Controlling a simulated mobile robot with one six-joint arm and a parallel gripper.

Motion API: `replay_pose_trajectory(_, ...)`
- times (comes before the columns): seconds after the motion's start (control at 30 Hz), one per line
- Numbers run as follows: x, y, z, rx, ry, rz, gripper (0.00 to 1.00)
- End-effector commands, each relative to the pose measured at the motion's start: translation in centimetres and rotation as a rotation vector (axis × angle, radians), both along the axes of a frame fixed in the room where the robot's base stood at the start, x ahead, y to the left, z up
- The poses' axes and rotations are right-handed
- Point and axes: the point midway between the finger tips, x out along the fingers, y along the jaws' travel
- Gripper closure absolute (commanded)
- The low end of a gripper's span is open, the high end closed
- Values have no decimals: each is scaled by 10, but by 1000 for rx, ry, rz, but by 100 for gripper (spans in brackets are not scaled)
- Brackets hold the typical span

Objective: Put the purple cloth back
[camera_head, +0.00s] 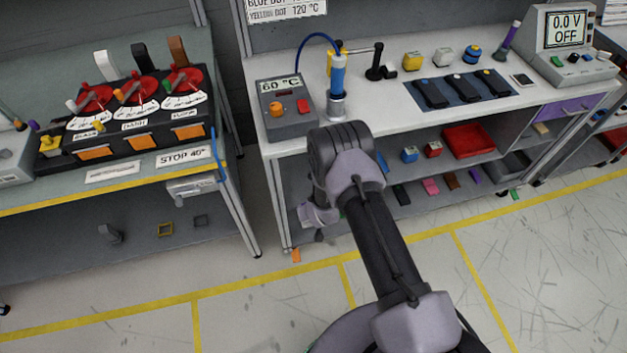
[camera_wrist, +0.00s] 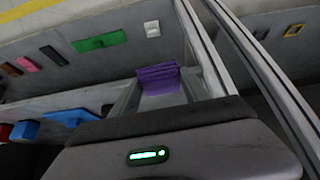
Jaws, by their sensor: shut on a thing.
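A folded purple cloth (camera_wrist: 158,78) shows in the wrist view just beyond the dark body of my gripper, between its light grey fingers. My gripper (camera_wrist: 160,90) is shut on it. In the head view my gripper (camera_head: 316,218) is low at the left end of the middle bench, beside its front left leg. There my own arm covers part of it, and I cannot make out the cloth in it.
Flat pieces, including green (camera_wrist: 100,42) and pink (camera_head: 430,186) ones, lie on the middle bench's lower shelf. Blue (camera_head: 409,154) and red cubes are on the shelf above. The left bench (camera_head: 60,200) stands close, with a narrow gap between. An orange piece (camera_head: 296,254) lies on the floor.

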Motion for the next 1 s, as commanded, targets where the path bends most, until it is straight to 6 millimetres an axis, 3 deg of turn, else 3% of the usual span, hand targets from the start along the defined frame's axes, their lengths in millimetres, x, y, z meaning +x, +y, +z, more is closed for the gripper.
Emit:
replay_pose_trajectory(0.2, 69, 20, -7, 1, -3, 0, 90)
replay_pose_trajectory(0.57, 130, 38, -3, -2, -3, 2, 90)
replay_pose_trajectory(0.67, 127, 37, -18, -4, 0, 0, 90)
replay_pose_trajectory(1.0, 127, 38, -19, -1, -1, -1, 90)
